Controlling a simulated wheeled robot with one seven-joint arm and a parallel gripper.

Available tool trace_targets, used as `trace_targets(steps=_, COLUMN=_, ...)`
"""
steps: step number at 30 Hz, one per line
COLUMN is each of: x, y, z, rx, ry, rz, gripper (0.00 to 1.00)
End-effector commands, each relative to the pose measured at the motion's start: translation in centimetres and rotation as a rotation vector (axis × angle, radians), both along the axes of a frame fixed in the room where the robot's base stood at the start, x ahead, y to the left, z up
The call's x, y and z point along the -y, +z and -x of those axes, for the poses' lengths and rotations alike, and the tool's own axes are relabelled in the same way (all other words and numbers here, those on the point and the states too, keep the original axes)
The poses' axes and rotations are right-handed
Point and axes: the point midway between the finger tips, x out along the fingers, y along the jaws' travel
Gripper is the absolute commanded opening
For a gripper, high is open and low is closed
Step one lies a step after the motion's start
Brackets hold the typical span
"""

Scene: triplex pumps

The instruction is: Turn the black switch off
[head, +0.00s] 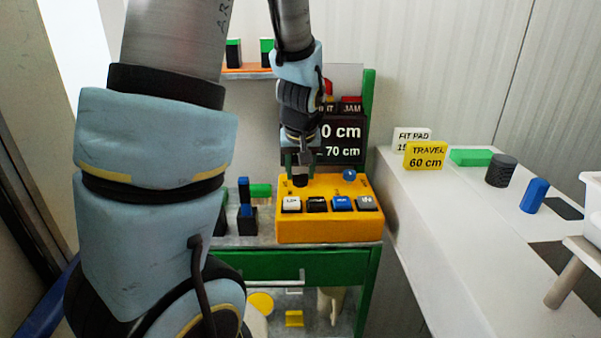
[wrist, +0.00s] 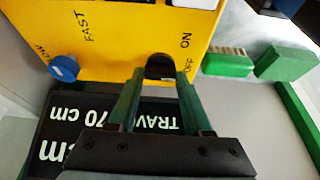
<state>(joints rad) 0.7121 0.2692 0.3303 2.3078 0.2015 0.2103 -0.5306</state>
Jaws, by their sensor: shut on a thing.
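The yellow control box (head: 330,230) stands on the green-framed table and fills the top of the wrist view (wrist: 125,45). The black switch (wrist: 160,67) is a round dark knob on the box, next to the ON and OFF lettering. It also shows under my gripper in the head view (head: 300,181). My gripper (wrist: 157,80) is shut on the black switch, with one green finger on each side of it. In the head view my gripper (head: 301,168) points down at the box's back left. The switch's exact setting is hard to read.
A blue knob (head: 349,174) sits on the box near the FAST lettering. White, black, blue and grey buttons (head: 342,203) line its front. A dark sign (head: 340,140) stands behind the box. Green and blue blocks (head: 244,210) stand to its left. A white counter (head: 440,220) runs along the right.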

Motion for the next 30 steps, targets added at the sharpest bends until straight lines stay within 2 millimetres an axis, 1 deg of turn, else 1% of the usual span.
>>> trace_targets(steps=11, x=0.0, y=0.0, z=0.1, rx=-0.001, ry=-0.007, rz=-0.001, gripper=0.0)
trace_targets(steps=12, x=0.0, y=0.0, z=0.1, rx=-0.001, ry=-0.007, rz=-0.001, gripper=0.51)
trace_targets(steps=15, x=0.0, y=0.0, z=0.1, rx=-0.001, ry=-0.007, rz=-0.001, gripper=0.62)
trace_targets(steps=24, x=0.0, y=0.1, z=0.1, rx=0.0, ry=-0.005, rz=0.0, gripper=0.62)
trace_targets(steps=26, x=0.0, y=0.5, z=0.2, rx=0.001, ry=-0.006, rz=0.0, gripper=0.62)
trace_targets(steps=30, x=0.1, y=2.0, z=0.8, rx=0.002, ry=-0.006, rz=0.002, gripper=0.62)
